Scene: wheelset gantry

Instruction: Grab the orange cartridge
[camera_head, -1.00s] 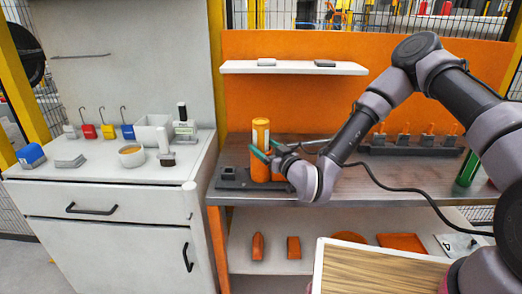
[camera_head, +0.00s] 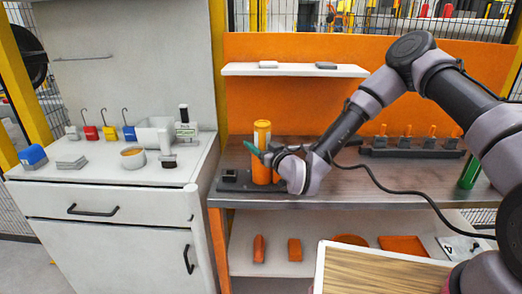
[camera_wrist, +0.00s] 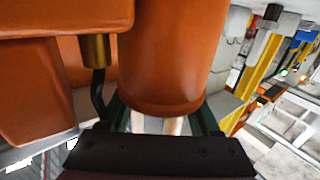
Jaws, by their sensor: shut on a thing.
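The orange cartridge (camera_head: 262,133) is a tall upright cylinder with a pale label near its top. It stands at the left end of the orange workbench, beside or on a dark grey fixture (camera_head: 232,181). My gripper (camera_head: 262,151) reaches it from the right, with its green fingers around the body at mid-height. In the wrist view the cartridge (camera_wrist: 175,55) fills the space between the fingers of my gripper (camera_wrist: 162,108). The gripper is shut on it. The far fingertip is mostly hidden behind the cartridge.
A white shelf (camera_head: 295,70) hangs above the bench. A rack with orange-handled tools (camera_head: 410,152) and a green cylinder (camera_head: 469,171) stand to the right. A white cabinet (camera_head: 105,240) with a bowl (camera_head: 133,158) is at the left. A black cable (camera_head: 395,191) crosses the bench.

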